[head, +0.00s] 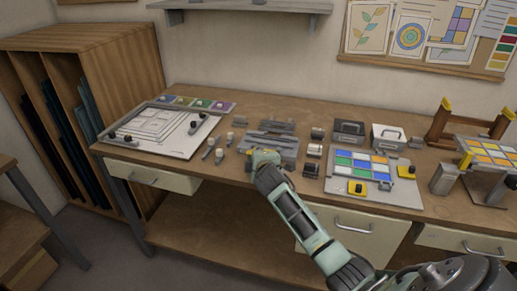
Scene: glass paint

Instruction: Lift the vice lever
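A grey metal fixture (284,142), which looks like the vice, sits on the workbench left of its middle. Its lever cannot be told apart at this size. My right arm comes in from the lower right, and its gripper (262,157) is at the front edge of the fixture, covering part of it. The fingers are too small and too hidden to show whether they are open or shut, or whether they touch the fixture. My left gripper is not in view.
Left of the fixture are small grey tools (219,156) and a white drawing board (160,131). To its right are small rollers (314,150), two boxes (387,138) and a coloured glass panel (345,182). A wall shelf (240,8) hangs above.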

